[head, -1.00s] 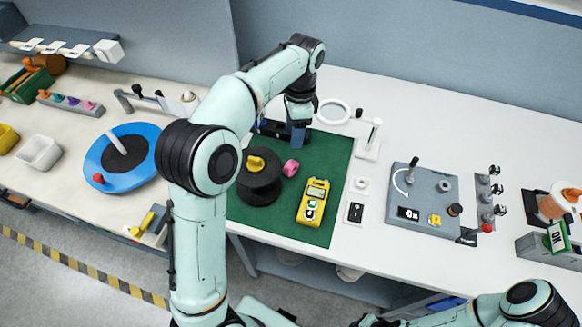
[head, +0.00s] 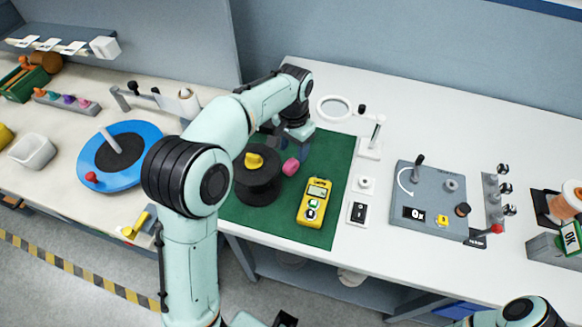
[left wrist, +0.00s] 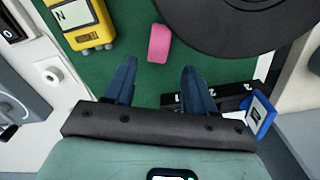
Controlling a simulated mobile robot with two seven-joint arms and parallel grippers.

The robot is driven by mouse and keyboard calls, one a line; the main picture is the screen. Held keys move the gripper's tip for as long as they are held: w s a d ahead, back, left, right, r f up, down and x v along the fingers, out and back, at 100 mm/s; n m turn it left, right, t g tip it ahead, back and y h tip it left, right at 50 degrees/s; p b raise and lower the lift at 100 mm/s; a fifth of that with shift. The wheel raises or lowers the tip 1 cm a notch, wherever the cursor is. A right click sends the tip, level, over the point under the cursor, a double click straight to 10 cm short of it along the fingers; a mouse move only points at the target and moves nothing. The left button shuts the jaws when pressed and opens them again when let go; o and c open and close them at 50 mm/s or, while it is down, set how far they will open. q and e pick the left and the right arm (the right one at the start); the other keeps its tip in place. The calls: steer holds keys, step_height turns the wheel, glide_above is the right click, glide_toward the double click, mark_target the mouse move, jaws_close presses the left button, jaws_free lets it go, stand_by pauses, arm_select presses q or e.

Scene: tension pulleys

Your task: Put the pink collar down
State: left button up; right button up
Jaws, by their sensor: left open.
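The pink collar (head: 291,166) rests on the green mat (head: 325,165), just right of the black spool (head: 258,183). My left gripper (head: 303,143) is over the mat's back part, behind the collar, partly hidden by its own arm. In the left wrist view, the pink collar (left wrist: 159,43) lies beyond the fingertips, apart from them. The left gripper (left wrist: 156,70) is open, with nothing between its blue fingers. My right gripper is out of view; only part of that arm shows at the lower right.
A yellow meter (head: 314,203) lies on the mat in front of the collar. A ring magnifier (head: 334,108) stands behind, and a grey control panel (head: 428,205) is to the right. A black holder with a blue-edged tag (left wrist: 262,115) is close to the left fingers.

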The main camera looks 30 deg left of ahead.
arm_select(q)
steer(key=f, duration=0.5)
steer(key=shift+w+d+f, duration=0.1)
steer(key=shift+w+d, duration=0.1)
steer(key=shift+d, duration=0.05)
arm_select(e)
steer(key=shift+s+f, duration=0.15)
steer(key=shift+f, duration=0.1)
arm_select(q)
jaws_close()
